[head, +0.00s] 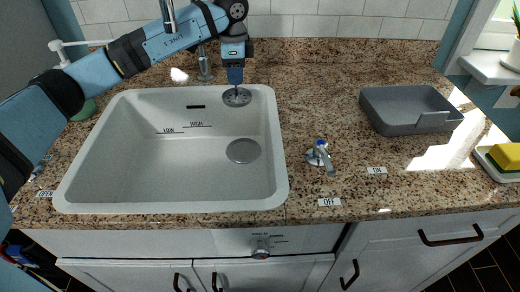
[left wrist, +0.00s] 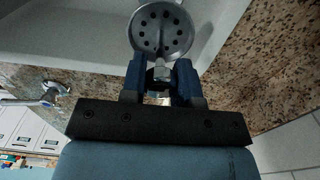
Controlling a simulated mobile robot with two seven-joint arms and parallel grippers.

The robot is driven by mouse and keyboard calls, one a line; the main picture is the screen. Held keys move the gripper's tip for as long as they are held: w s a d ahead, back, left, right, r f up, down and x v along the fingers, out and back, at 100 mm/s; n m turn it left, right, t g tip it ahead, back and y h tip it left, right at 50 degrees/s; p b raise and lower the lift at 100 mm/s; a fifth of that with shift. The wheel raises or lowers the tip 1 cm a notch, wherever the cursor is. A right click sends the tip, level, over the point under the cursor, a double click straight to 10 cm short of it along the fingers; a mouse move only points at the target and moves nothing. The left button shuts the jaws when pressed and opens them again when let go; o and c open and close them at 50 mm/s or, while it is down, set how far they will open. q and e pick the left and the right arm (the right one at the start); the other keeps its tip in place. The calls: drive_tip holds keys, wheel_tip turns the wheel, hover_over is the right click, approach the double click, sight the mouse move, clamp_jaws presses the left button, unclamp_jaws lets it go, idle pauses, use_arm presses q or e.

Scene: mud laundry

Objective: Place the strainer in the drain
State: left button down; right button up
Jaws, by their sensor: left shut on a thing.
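The strainer (head: 237,97) is a round grey metal disc with small holes. My left gripper (head: 236,80) is shut on its stem and holds it over the back right corner of the white sink (head: 281,150). In the left wrist view, the perforated strainer (left wrist: 161,30) stands out beyond the fingers of my left gripper (left wrist: 162,78), with its stem between them. The drain (head: 243,151) is a round grey recess in the right part of the sink floor, nearer the front than the strainer and apart from it. My right gripper is not in view.
The tap (head: 205,66) stands behind the sink, partly covered by my left arm. A tap handle (head: 320,156) is right of the sink. A grey tray (head: 410,112) and a yellow sponge (head: 507,155) are farther right on the granite counter (head: 320,90). The sink basin is otherwise empty.

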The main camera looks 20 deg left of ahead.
use_arm(q)
drive_tip(key=shift+w+d, duration=0.15)
drive_tip(key=shift+d, duration=0.1)
drive_tip(key=shift+w+d+f, duration=0.1)
drive_tip(key=shift+f, duration=0.2)
wheel_tip(320, 180, down, 19)
drive_tip(key=b, duration=0.3)
drive_tip(key=shift+f, duration=0.25)
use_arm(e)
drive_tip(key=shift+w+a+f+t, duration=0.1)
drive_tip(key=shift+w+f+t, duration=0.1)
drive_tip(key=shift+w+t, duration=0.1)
use_arm(q)
drive_tip(key=shift+f, duration=0.15)
drive_tip(key=c, duration=0.9)
unclamp_jaws()
drive_tip(key=shift+o, duration=0.2)
